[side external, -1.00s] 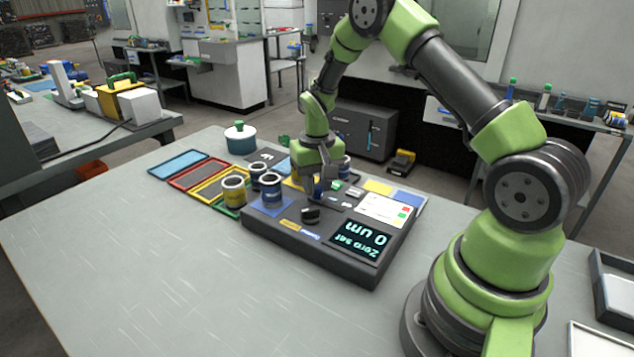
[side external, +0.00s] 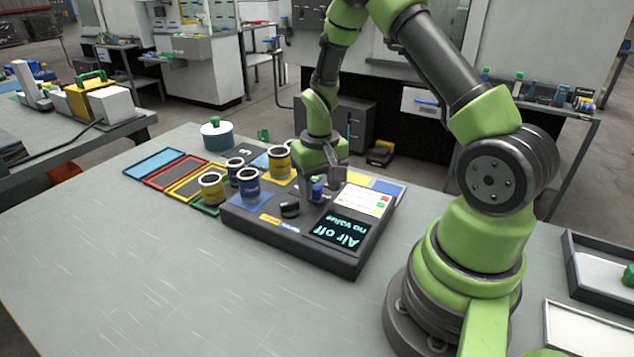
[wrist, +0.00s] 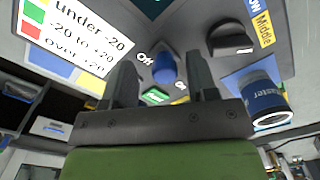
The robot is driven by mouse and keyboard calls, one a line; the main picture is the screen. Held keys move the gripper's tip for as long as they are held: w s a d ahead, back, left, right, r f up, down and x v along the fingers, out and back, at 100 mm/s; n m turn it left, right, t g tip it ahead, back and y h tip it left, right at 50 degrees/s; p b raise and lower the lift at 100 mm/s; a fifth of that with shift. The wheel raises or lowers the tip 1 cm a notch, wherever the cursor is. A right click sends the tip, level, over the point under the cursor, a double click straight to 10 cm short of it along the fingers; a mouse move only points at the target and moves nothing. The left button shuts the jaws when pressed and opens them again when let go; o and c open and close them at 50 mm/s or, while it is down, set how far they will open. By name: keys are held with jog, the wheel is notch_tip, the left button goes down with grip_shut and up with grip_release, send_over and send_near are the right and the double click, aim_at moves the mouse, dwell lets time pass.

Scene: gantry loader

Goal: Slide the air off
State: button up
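The dark gauge console (side external: 275,246) sits on the grey table, and its display (side external: 341,232) reads "Air off" and "no value". A blue knob (wrist: 164,68) stands on the console beside an "Off" label (wrist: 145,57), with a second, partly hidden label on its other side. It also shows as a small blue piece in the side view (side external: 317,188). My gripper (wrist: 162,75) is open, its two fingers on either side of the blue knob with visible gaps. It holds nothing. The fingers hide part of the panel.
A black rotary knob (wrist: 231,40) is beside the blue knob. A blue-labelled ring (side external: 249,185) and yellow-labelled rings (side external: 212,187) (side external: 280,163) stand close by. Coloured frames (side external: 151,163) lie to the left. The front of the table is clear.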

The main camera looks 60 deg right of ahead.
aim_at(319, 187)
jog(key=shift+w, duration=0.1)
jog(key=shift+r, duration=0.3)
notch_tip(319, 187, up, 8)
jog(key=shift+r, duration=0.7)
jog(key=s+a+r+n+t, duration=0.1)
jog(key=s+a+r+t, duration=0.3)
jog(key=a+r, duration=0.55)
jog(key=s+a+r+n+t+y, duration=0.1)
jog(key=s+a+r+t+y, duration=0.1)
jog(key=s+a+r, duration=0.3)
jog(key=shift+s+a+n+t, duration=0.2)
jog(key=shift+s+n+t, duration=0.3)
jog(key=shift+s, duration=1.8)
